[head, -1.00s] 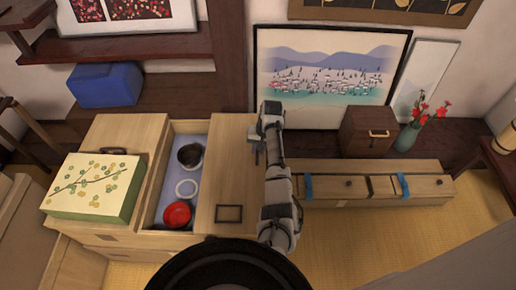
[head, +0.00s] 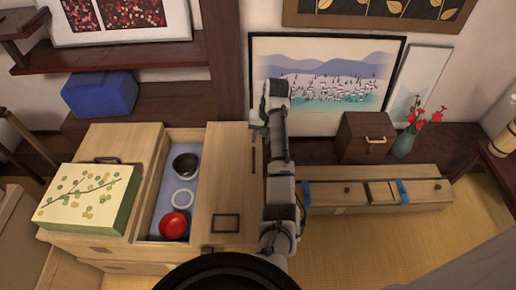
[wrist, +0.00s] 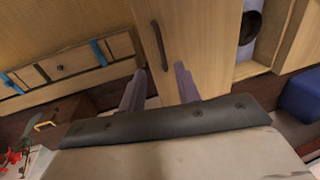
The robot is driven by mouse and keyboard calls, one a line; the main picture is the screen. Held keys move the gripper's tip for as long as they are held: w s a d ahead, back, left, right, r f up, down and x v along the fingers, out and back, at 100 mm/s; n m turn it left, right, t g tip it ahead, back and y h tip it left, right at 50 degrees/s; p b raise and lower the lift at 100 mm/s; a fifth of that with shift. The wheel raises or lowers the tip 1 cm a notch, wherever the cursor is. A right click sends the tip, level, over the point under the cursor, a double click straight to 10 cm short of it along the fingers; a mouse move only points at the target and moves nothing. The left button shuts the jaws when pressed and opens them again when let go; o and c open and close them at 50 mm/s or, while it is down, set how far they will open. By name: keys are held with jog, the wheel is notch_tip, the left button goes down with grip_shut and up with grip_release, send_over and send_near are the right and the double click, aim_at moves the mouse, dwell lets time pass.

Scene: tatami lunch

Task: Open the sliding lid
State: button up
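The pale wooden sliding lid (head: 232,180) covers the right part of a low chest in the head view, and a bare part of it shows in the wrist view (wrist: 202,35). It has a dark bar handle (wrist: 159,45) near one edge, also visible in the head view (head: 254,160), and a dark square frame (head: 225,222). My gripper (wrist: 159,70) is open and empty. In the wrist view, the handle's near end appears between the fingertips. Contact cannot be told. In the head view, my arm hides part of the lid's right side.
The chest's open middle holds a dark bowl (head: 185,166), a white ring-like dish (head: 182,198) and a red bowl (head: 173,225). A patterned box (head: 85,198) sits on its left part. A low drawer unit (head: 340,195), a small brown box (head: 366,138) and a flower vase (head: 404,143) stand at right.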

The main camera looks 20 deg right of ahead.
jog(key=r, duration=0.2)
jog(key=shift+s+d+r, duration=0.1)
jog(key=shift+d+r, duration=0.15)
jog(key=shift+r, duration=0.05)
